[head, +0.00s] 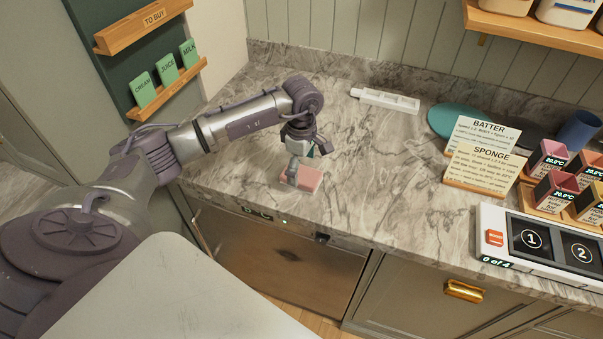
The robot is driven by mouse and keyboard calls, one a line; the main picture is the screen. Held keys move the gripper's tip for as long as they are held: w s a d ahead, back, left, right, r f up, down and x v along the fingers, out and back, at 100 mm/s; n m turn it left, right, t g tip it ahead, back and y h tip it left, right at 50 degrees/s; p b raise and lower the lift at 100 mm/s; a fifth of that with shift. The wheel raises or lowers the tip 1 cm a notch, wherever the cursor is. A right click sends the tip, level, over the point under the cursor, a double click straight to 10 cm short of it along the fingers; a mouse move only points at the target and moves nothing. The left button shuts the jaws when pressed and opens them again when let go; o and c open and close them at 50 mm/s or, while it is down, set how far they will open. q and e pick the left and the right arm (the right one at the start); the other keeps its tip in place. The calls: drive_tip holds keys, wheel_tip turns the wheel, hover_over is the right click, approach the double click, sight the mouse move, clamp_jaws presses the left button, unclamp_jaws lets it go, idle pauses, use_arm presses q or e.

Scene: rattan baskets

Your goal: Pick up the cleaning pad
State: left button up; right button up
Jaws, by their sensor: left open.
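The cleaning pad (309,180) looks like a small pink block on the marble counter, close to the counter's front edge. My left gripper (301,165) is open and points down just above and behind the pad, with a finger by the pad's left side. Whether the fingers touch the pad I cannot tell. My right gripper is not in view.
The marble counter (385,180) is clear around the pad. A white tray (385,99) lies at the back. Recipe cards (484,155), small colored containers (553,187) and a numbered white device (497,217) stand to the right. A wall board (110,60) hangs at the left.

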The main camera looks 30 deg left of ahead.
sight(301, 174)
use_arm(q)
wheel_tip(301, 174, down, 3)
drive_tip(key=shift+w+a+f+p, duration=0.1)
drive_tip(key=shift+p, duration=0.3)
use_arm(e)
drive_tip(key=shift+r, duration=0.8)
use_arm(q)
drive_tip(key=shift+c, duration=0.3)
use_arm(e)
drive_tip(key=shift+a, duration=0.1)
use_arm(q)
drive_tip(key=c, duration=0.9)
drive_tip(key=shift+o, duration=0.2)
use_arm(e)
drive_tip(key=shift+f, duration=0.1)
